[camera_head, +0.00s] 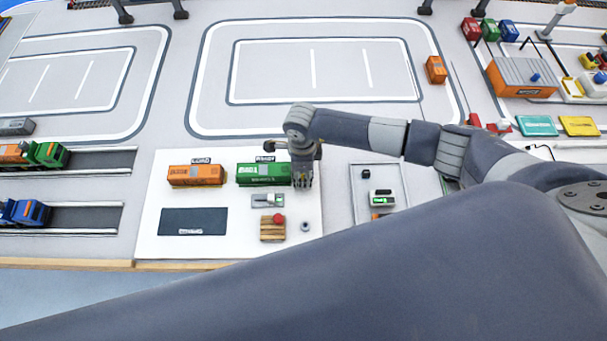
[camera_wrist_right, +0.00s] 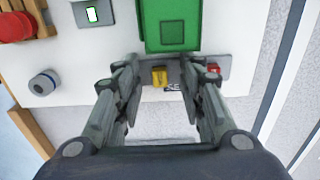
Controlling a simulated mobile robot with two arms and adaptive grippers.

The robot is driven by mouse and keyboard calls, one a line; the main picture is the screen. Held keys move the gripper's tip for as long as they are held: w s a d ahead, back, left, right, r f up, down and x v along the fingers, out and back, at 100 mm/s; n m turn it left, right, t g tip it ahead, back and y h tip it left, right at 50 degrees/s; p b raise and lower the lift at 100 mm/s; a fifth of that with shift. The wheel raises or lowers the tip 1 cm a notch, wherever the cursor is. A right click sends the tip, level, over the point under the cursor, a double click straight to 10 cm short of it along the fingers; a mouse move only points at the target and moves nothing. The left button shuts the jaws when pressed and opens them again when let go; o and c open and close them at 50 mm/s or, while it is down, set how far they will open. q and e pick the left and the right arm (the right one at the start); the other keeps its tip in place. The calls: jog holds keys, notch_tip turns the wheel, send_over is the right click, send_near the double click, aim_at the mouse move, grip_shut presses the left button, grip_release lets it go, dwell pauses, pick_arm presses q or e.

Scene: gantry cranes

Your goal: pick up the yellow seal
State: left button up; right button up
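The yellow seal (camera_wrist_right: 160,77) is a small yellow piece on a grey strip at the end of the green container (camera_wrist_right: 172,25) in the right wrist view. My right gripper (camera_wrist_right: 160,82) is open, with one finger on each side of the seal and a gap to each. I cannot tell how far the fingertips are above it. In the head view my right gripper (camera_head: 302,181) points down at the right end of the green container (camera_head: 262,174). The seal cannot be made out there. My left gripper is not in view.
A small red piece (camera_wrist_right: 213,68) sits on the same strip, close beside one finger. An orange container (camera_head: 196,175) stands left of the green one on the white board. A wooden block with a red button (camera_head: 278,218) and a grey knob (camera_head: 305,226) are nearer the front.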

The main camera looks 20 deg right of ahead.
jog(key=c, duration=0.8)
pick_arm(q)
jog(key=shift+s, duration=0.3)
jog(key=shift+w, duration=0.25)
pick_arm(e)
jog(key=shift+r, duration=0.15)
